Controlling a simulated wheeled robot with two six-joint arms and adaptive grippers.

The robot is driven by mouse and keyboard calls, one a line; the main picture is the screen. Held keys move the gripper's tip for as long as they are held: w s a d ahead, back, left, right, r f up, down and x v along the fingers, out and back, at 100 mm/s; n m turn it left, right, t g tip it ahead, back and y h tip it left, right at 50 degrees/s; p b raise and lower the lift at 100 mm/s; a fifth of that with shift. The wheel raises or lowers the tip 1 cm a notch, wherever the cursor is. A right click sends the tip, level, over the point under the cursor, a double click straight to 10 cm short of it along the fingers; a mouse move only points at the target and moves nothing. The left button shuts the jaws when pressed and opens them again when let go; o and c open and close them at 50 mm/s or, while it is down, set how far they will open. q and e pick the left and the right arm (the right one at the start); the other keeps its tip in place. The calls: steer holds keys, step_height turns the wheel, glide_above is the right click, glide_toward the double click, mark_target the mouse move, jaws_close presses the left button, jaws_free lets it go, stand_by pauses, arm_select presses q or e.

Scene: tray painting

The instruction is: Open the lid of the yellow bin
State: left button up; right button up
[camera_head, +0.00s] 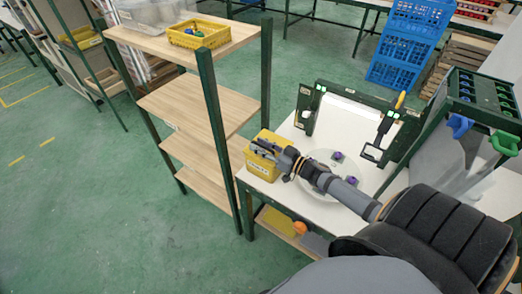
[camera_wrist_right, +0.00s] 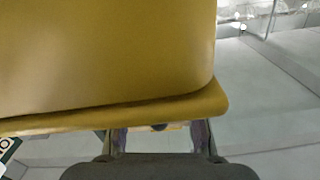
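The yellow bin (camera_head: 259,170) stands on the front left corner of the white table, with a label on its front. My right gripper (camera_head: 264,149) is at the bin's top and covers much of it, so I cannot tell how the lid sits. In the right wrist view, a yellow surface with a projecting rim (camera_wrist_right: 140,110) fills the upper left, very close. There my right gripper's fingers (camera_wrist_right: 160,138) are apart just under that rim, and the rim hides their tips. Contact is not clear. My left gripper is not in view.
A wooden shelf rack with green posts (camera_head: 208,95) stands just left of the bin, with a yellow basket (camera_head: 200,38) on top. A round grey plate with purple pieces (camera_head: 336,155) lies right of the bin. A green frame (camera_head: 350,97) stands behind.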

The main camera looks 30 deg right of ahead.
jaws_close()
stand_by(0.3)
